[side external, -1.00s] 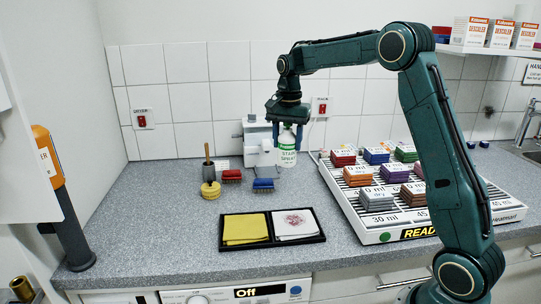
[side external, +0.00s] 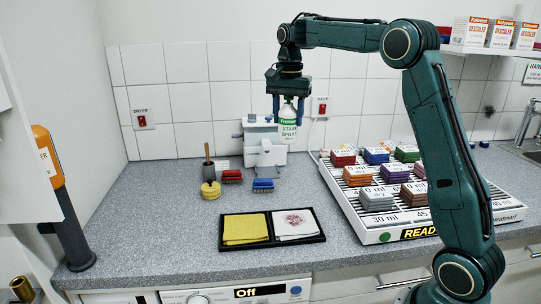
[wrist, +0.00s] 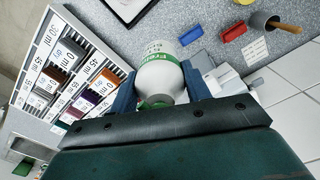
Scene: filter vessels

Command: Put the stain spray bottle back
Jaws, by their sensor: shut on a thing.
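The stain spray bottle (side external: 288,125) is white with a green label band and hangs upright in the air, above the back of the counter. My gripper (side external: 288,100) is shut on its upper part from above. In the wrist view the bottle (wrist: 160,75) sits between the two blue fingers (wrist: 158,92). A white machine or stand (side external: 263,146) is on the counter just behind and left of the bottle, with a grey foot at its base. The bottle's underside is clear of the counter.
A black tray (side external: 272,243) holds a yellow cloth (side external: 245,229) and a stained white cloth (side external: 295,222). A heated rack (side external: 363,234) with stacked pads stands right.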

